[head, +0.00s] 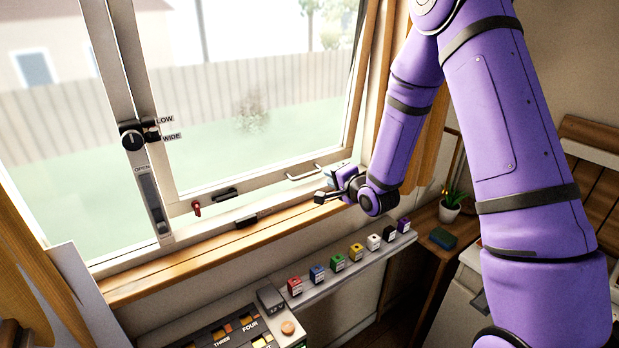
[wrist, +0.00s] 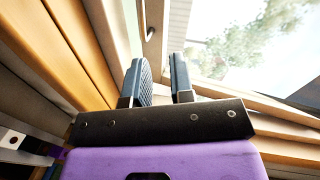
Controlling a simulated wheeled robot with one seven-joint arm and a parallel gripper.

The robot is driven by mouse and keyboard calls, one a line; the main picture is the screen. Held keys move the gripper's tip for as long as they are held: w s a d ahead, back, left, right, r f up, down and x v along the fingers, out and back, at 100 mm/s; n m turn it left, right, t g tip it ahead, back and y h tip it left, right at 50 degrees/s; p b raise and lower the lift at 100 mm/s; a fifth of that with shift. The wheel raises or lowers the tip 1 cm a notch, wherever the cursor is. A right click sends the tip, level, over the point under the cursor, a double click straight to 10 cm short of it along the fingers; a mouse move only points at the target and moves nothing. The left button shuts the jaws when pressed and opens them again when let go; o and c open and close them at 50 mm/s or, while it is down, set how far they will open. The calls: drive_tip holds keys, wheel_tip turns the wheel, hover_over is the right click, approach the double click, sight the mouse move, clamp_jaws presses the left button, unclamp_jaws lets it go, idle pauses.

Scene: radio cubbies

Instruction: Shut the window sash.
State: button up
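The window sash (head: 262,180) is a white-framed pane in the right part of the window in the head view. A pale bar handle (head: 302,172) sits on its bottom rail. A gap seems to show between that rail and the fixed frame below; how far the sash stands open I cannot tell. My gripper (head: 322,197) is by the sash's lower right corner, just below and right of the handle. In the wrist view its two dark fingers (wrist: 163,68) are apart with nothing between them. The handle (wrist: 150,33) appears just beyond the fingertips, not visibly touched.
A red latch (head: 196,209) and a dark catch (head: 226,194) sit along the sash bottom. A black knob (head: 132,136) is on the left mullion. Below the wooden sill (head: 200,262), a ledge holds several coloured blocks. A potted plant (head: 451,205) stands right of my gripper.

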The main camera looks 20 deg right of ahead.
drive_tip(key=m+t, duration=0.1)
drive_tip(key=m, duration=0.1)
approach(309, 176)
drive_tip(key=shift+s+d+f+y, duration=0.2)
drive_tip(key=shift+s+d+y, duration=0.2)
drive_tip(key=shift+w+a, duration=0.1)
drive_tip(key=shift+w, duration=0.05)
drive_tip(key=x, duration=1)
drive_tip(key=shift+w+a, duration=0.1)
drive_tip(key=shift+w, duration=0.1)
drive_tip(key=shift+s, duration=0.1)
clamp_jaws()
